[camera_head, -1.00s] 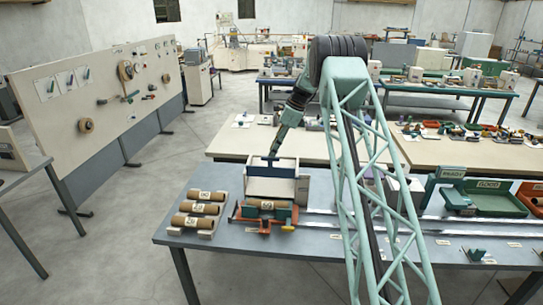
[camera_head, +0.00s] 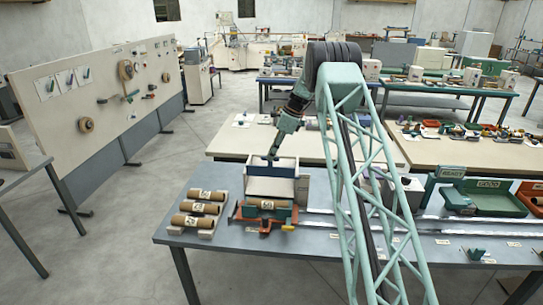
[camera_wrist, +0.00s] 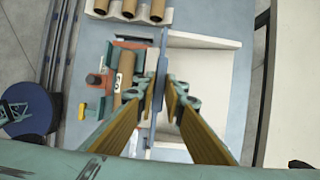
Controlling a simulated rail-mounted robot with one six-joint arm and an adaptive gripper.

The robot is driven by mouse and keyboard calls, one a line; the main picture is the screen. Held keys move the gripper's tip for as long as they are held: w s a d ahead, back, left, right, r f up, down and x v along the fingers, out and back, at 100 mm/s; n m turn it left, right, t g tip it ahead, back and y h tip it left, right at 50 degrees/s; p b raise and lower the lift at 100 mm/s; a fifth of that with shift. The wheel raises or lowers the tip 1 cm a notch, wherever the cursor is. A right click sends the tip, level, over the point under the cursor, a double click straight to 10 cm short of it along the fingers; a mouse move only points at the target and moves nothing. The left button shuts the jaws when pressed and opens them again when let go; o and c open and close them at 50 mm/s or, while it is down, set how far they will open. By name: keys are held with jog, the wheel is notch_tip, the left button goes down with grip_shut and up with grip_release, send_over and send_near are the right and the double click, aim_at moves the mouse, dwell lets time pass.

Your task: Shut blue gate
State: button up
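The blue gate (camera_head: 272,169) is an upright blue panel with a narrow raised tab, standing at the front of a white open box on the grey-blue table. In the wrist view the gate (camera_wrist: 163,50) is a thin blue strip seen edge-on from above, running between my fingers. My gripper (camera_wrist: 162,88) points down at it, one finger on each side. The fingers look apart, with a small gap beside the strip; contact is hard to judge. In the head view my gripper (camera_head: 274,155) is over the gate's tab.
A red and teal fixture with a brown roll (camera_head: 264,204) stands in front of the gate. A rack with several brown rolls (camera_head: 205,208) is to its left. The white box (camera_wrist: 205,42) lies right of the gate in the wrist view. Rails (camera_head: 330,212) run rightward along the table.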

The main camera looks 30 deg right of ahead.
aim_at(271, 167)
jog(key=shift+f+b, duration=0.65)
jog(key=shift+f, duration=3.05)
grip_shut()
jog(key=shift+s, duration=0.1)
jog(key=o, duration=0.7)
grip_release()
jog(key=shift+f, duration=0.15)
jog(key=shift+o, duration=0.5)
jog(key=shift+r, duration=0.2)
jog(key=v, duration=1.2)
